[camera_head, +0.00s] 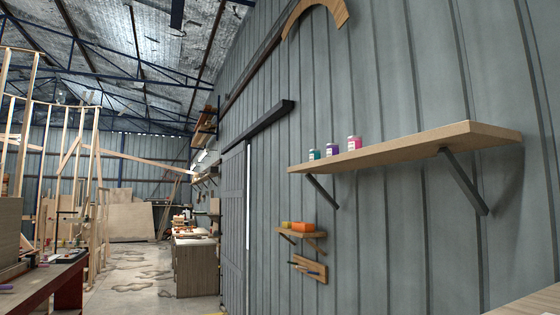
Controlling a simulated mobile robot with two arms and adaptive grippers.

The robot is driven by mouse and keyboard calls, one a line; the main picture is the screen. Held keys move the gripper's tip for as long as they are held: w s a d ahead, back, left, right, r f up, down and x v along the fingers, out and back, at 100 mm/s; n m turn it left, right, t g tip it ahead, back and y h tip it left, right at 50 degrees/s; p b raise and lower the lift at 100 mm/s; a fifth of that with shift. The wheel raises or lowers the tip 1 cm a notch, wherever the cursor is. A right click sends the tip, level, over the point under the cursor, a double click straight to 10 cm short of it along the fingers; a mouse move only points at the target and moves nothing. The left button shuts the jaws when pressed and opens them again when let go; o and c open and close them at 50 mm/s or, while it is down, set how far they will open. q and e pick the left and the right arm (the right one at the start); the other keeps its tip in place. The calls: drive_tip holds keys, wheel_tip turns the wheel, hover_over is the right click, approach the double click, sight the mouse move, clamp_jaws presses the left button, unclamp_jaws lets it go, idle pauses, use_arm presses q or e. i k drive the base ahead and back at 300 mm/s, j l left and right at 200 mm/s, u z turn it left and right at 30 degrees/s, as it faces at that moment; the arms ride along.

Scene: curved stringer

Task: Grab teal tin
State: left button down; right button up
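A small teal tin (314,154) stands upright on a wooden wall shelf (430,141), near the shelf's far left end. It is the leftmost of three small tins in a row. A purple tin (332,150) stands just right of it, and a pink tin (354,143) stands right of that. The tins have pale labels, too small to read. Neither of my grippers shows in the head view.
Dark angled brackets (464,182) hold the shelf to the grey corrugated wall. A smaller shelf (303,236) with orange items hangs below. A workbench (48,282) stands at left. The concrete floor (135,280) between is open.

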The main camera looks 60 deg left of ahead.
sight(314, 155)
drive_tip(key=u, duration=1.65)
drive_tip(key=i+j+u, duration=0.3)
drive_tip(key=i, duration=0.25)
drive_tip(key=i+j+u, duration=0.35)
drive_tip(key=i, duration=0.2)
drive_tip(key=i+u, duration=0.3)
drive_tip(key=i, duration=0.3)
drive_tip(key=i+z, duration=0.2)
drive_tip(key=i, duration=0.35)
drive_tip(key=i+j+z, duration=0.15)
drive_tip(key=i, duration=0.45)
drive_tip(key=i+j+z, duration=0.1)
drive_tip(key=i+z, duration=0.15)
drive_tip(key=z, duration=0.2)
drive_tip(key=i+j+z, duration=0.2)
drive_tip(key=z, duration=0.25)
drive_tip(key=i+j+z, duration=0.2)
drive_tip(key=z, duration=0.2)
drive_tip(key=i+j+z, duration=0.15)
drive_tip(key=j+z, duration=0.3)
